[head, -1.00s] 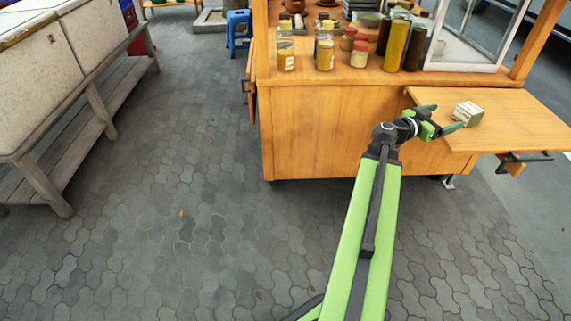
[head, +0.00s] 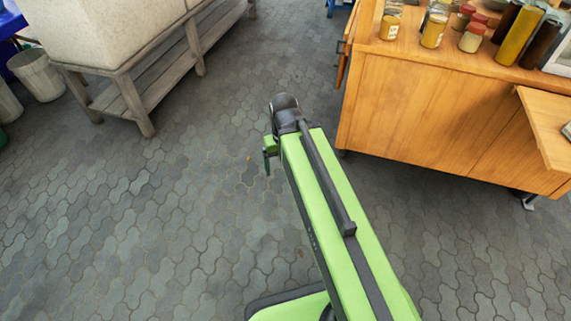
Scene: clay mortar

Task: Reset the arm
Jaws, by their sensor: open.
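My green arm reaches up the middle of the head view, over the paved floor. My gripper (head: 267,158) hangs at its far end, pointing down. Only a green part of it shows beside the arm, and the rest is hidden behind the wrist and arm. I see nothing held in it. It is open and well clear of the wooden cart (head: 430,115) to the right.
Several jars (head: 434,29) stand on the cart top. A small box (head: 567,131) is cut off at the right edge, on the cart's side shelf (head: 545,125). The floor between is clear.

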